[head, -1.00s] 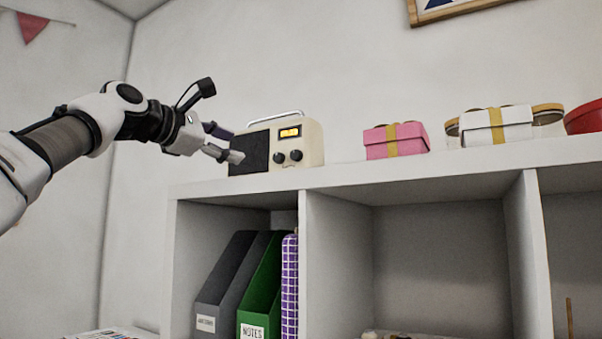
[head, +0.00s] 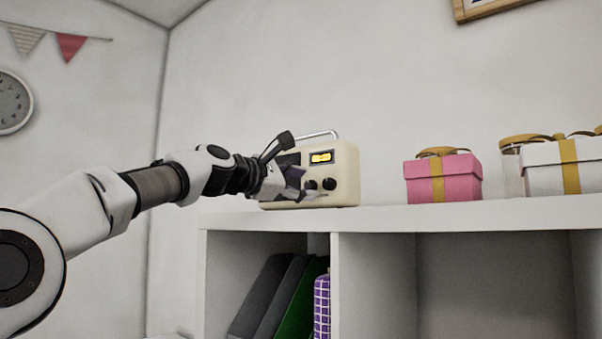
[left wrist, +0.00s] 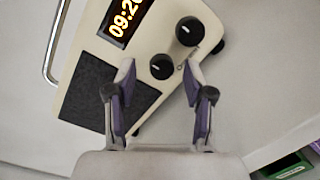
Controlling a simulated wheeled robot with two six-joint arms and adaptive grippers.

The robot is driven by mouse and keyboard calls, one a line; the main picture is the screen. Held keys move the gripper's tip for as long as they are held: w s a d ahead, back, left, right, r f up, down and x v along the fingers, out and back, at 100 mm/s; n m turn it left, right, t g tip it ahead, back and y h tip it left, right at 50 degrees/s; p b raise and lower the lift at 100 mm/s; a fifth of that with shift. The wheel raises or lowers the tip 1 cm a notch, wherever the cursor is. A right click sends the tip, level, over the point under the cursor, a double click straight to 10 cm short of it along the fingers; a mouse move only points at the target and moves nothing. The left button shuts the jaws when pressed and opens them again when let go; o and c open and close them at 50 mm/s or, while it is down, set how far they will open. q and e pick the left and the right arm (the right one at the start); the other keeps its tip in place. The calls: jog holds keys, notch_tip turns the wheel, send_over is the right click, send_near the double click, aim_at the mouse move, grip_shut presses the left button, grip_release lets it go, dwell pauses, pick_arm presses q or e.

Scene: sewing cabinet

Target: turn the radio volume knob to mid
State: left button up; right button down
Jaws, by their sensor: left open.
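The cream radio (head: 345,165) stands on top of the white shelf unit, with a lit display (head: 320,157) and two dark knobs on its front. My left gripper (head: 307,187) is at its front by the knobs and hides part of the speaker. In the left wrist view the open fingers (left wrist: 160,76) point at the radio, tilted in the picture. The smaller-looking knob (left wrist: 161,66) lies at the gap between the fingertips; contact cannot be told. The other knob (left wrist: 188,31) is farther ahead, outside the fingers. Both have white marks. Which one is volume cannot be read. My right gripper is not seen.
A pink gift box (head: 443,178) and a white gift box (head: 552,168) stand to the right on the shelf top (head: 385,215), with free room between radio and pink box. Folders (head: 275,300) stand in the compartment below. The radio's carry handle (head: 320,134) rises above it.

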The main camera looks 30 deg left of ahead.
pick_arm(q)
jog(key=shift+w+f, duration=0.15)
jog(key=shift+w, duration=0.1)
jog(key=c, duration=0.3)
grip_shut()
